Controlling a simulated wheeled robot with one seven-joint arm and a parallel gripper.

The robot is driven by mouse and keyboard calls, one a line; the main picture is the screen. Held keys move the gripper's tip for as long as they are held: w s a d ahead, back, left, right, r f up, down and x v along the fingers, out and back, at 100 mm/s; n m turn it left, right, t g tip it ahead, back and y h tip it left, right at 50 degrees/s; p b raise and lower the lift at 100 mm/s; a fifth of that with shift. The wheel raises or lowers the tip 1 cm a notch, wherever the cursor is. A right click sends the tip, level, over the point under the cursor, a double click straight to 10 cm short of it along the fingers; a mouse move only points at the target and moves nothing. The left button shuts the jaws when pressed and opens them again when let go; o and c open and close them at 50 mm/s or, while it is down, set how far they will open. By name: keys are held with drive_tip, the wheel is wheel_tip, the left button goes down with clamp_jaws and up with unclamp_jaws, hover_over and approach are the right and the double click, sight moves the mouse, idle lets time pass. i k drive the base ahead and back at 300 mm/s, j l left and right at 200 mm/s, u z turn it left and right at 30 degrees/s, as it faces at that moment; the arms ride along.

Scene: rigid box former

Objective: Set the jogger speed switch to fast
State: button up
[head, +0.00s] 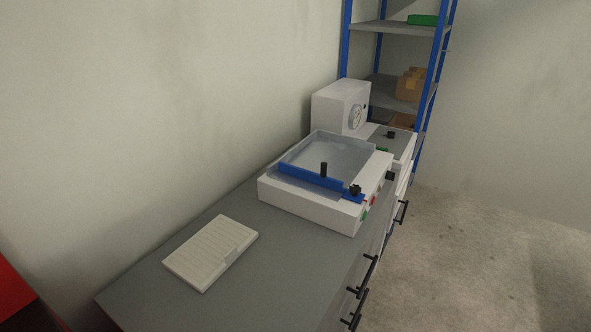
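The machine that looks like the jogger is a white box (310,209) with a grey tray (335,155) on top and a blue front rail (312,177). A black upright post (324,169) stands at the rail. Its right side carries a green button (364,215) and a red button (374,200). A black knob (355,190) sits at the tray's near right corner. Small controls lie farther along that side, too small to read, so I cannot tell which is the speed switch or its setting. My gripper is not in view.
The machine stands on a grey counter (225,285) with black drawer handles (369,270) along its right front. A pale ribbed panel (211,252) lies nearer. Another white machine (340,105) stands behind, before blue-framed shelves (394,92). The concrete floor (480,260) at right is clear.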

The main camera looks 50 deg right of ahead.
sight(390, 175)
drive_tip(key=z, duration=1.55)
